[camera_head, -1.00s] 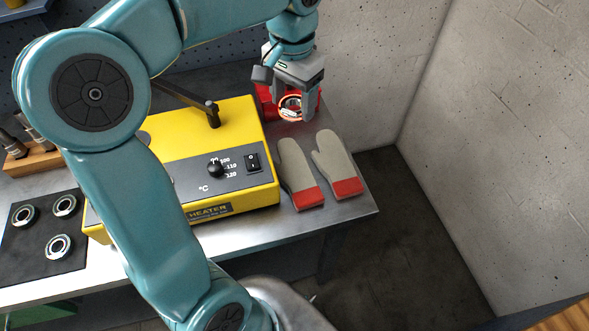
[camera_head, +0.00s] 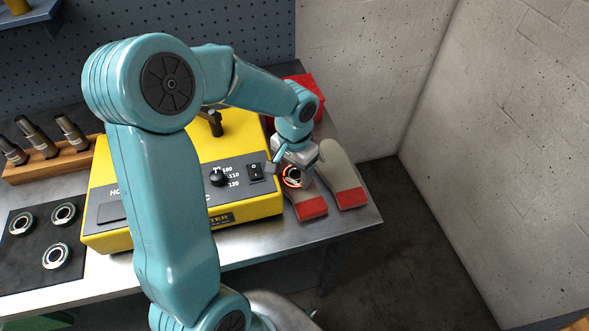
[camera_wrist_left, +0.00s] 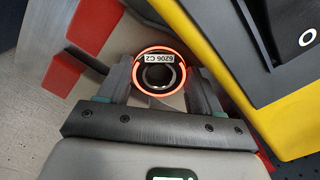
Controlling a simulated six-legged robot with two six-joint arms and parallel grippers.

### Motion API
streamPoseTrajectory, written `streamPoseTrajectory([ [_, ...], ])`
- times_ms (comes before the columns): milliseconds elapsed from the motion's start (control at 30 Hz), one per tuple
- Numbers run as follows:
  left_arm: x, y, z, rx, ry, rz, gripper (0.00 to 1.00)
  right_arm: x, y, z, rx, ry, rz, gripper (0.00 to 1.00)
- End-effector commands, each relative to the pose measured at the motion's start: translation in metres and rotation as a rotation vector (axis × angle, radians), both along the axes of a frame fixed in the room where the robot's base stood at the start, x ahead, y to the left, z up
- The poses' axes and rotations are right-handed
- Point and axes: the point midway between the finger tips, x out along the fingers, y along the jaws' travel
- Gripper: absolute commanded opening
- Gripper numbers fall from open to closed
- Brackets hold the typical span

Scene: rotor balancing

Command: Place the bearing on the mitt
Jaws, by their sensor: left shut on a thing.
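A bearing (camera_head: 291,176) with a glowing orange-red outer ring is between the fingers of my left gripper (camera_head: 290,178). In the left wrist view the bearing (camera_wrist_left: 157,75) carries a label reading "6206 C2", and both fingers close on its sides. The grey mitts with red cuffs lie on the bench. The right mitt (camera_head: 338,170) shows beside the gripper. The left mitt (camera_head: 309,204) is mostly hidden under the gripper, with its red cuff showing. The bearing is over or close above the left mitt; I cannot tell if they touch. My right gripper is not in view.
A yellow heater (camera_head: 255,205) with a knob and switch stands just left of the mitts. Several bearings, such as one bearing (camera_head: 56,255), lie on a dark mat (camera_head: 22,275). A wooden rack (camera_head: 60,165) holds metal tools. A red object (camera_head: 308,90) stands behind.

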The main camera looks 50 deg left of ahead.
Motion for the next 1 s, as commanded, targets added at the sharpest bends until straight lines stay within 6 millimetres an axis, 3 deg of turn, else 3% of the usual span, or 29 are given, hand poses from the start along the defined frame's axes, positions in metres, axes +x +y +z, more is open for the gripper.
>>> streamPoseTrajectory([
  [367,0.0,0.0,-0.006,0.0,-0.002,0.0,0.27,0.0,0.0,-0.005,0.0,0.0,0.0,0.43],
  [400,0.0,0.0,-0.006,0.0,-0.001,0.0,0.68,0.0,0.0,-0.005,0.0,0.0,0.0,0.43],
  [467,0.0,0.0,-0.004,0.0,-0.001,0.0,0.87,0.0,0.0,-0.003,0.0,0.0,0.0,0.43],
  [500,0.0,0.0,-0.004,0.0,-0.001,0.0,0.9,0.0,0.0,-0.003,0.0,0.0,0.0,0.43],
  [767,0.0,0.0,-0.003,0.0,-0.001,0.0,0.9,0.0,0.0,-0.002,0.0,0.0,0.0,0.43],
  [867,0.001,0.0,0.004,0.001,-0.003,0.001,0.9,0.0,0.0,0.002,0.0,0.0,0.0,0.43],
  [1000,0.001,0.0,0.03,0.002,-0.008,0.001,0.9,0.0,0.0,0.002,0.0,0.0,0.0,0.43],
])
